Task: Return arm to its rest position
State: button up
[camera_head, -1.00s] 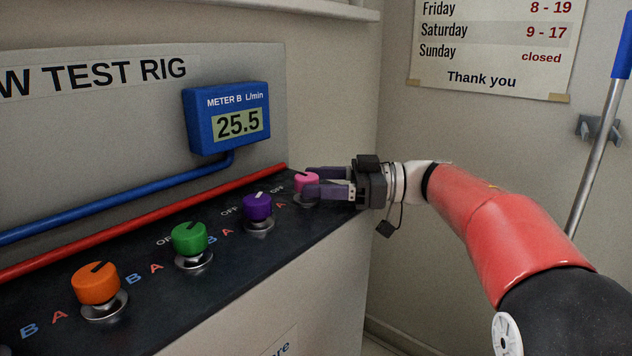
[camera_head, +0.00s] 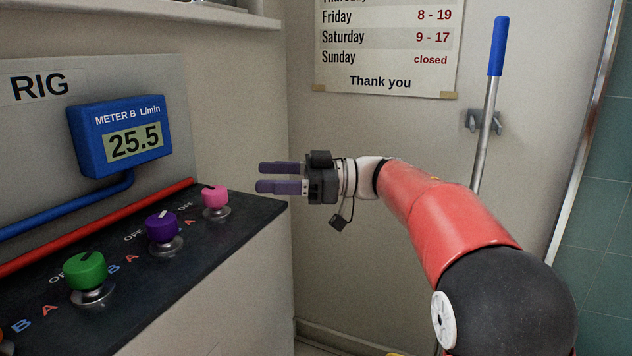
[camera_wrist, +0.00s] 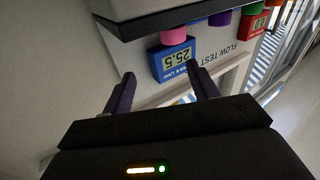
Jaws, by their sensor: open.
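My gripper (camera_head: 281,177) is open and empty in the head view. It is in free air to the right of the test rig's black panel (camera_head: 235,226), clear of the pink knob (camera_head: 215,197). My red arm reaches in from the lower right. In the wrist view my gripper's two purple fingers (camera_wrist: 162,92) stand apart with nothing between them. The pink knob (camera_wrist: 174,37) and the blue meter (camera_wrist: 172,62) show beyond them, with the picture turned over.
A purple knob (camera_head: 162,227) and a green knob (camera_head: 85,271) stand on the panel. Meter B (camera_head: 120,135) reads 25.5. A blue-handled pole (camera_head: 489,110) hangs in a wall bracket behind my arm. An hours sign (camera_head: 386,48) is on the wall. Floor right of the rig looks mostly clear.

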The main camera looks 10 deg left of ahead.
jog(key=w+d+r+m+t, duration=0.6)
jog(key=d+r+m+t, duration=0.25)
jog(key=t, duration=0.75)
jog(key=s+d+f+m+t+h, duration=0.1)
jog(key=d+f+m+t+h, duration=0.15)
jog(key=d+m+h, duration=0.35)
jog(key=s+d+f+m+t+h, duration=0.1)
jog(key=d+f+m+t+h, duration=0.2)
jog(key=d+h, duration=0.4)
jog(key=s+d+f+m+g+h, duration=0.1)
jog(key=s+d+f+m+h, duration=0.3)
jog(key=d, duration=0.3)
jog(key=s+d+f+g+h, duration=0.1)
jog(key=s+f+g, duration=0.9)
jog(key=s+f, duration=1.1)
jog(key=s+d, duration=0.1)
jog(key=s, duration=0.2)
jog(key=shift+f, duration=0.4)
jog(key=shift+g, duration=0.25)
jog(key=shift+c, duration=0.5)
